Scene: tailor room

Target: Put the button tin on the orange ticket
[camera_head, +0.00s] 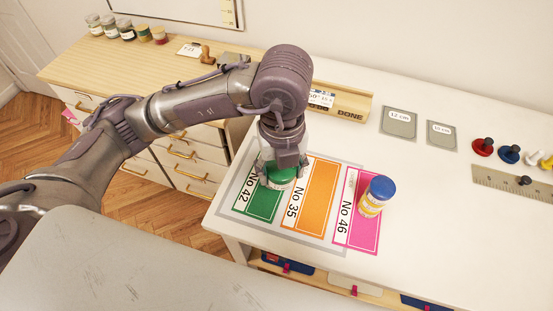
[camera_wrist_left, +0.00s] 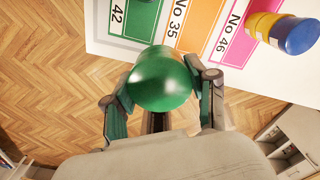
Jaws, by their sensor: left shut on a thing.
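My left gripper (camera_head: 281,168) is shut on a tin with a green lid (camera_head: 282,181). In the left wrist view the green tin (camera_wrist_left: 160,80) sits between the two fingers. In the head view it appears over the upper part of the green No 42 ticket (camera_head: 262,204), near the orange ticket. I cannot tell its exact height. The orange No 35 ticket (camera_head: 318,190) lies flat between the green and pink tickets, with nothing seen on it. It also shows in the left wrist view (camera_wrist_left: 196,22). My right gripper is not in view.
A yellow tin with a blue lid (camera_head: 373,199) stands on the pink No 46 ticket (camera_head: 355,234), close to the orange one. A wooden rack marked DONE (camera_head: 346,109) stands behind the tickets. The table's front edge is near.

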